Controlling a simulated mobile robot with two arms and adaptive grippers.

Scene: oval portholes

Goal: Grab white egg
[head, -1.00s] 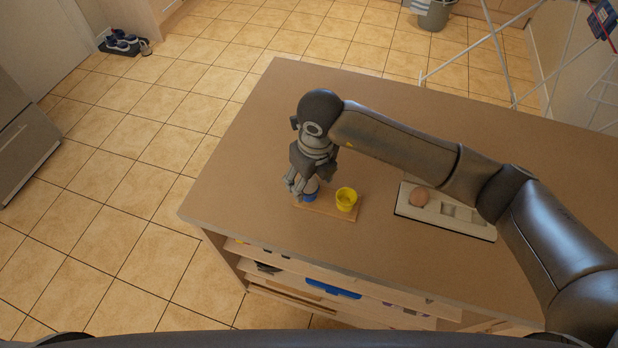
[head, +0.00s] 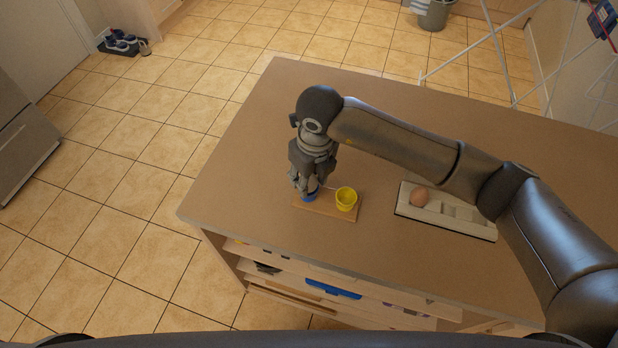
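My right gripper (head: 308,190) points down over the blue cup (head: 311,198) at the left end of a small wooden board (head: 328,210). Its fingers cover most of the cup, and I cannot tell whether they are open or shut on something. No white egg can be made out; the inside of the blue cup is hidden behind the fingers. A brown egg (head: 420,197) lies in the light egg tray (head: 447,222) to the right. My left gripper is not in view.
A yellow cup (head: 346,199) stands on the board just right of my gripper. My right arm passes over the back of the egg tray. The tabletop (head: 240,185) is clear to the left. Shelves with items (head: 335,288) show below the front edge.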

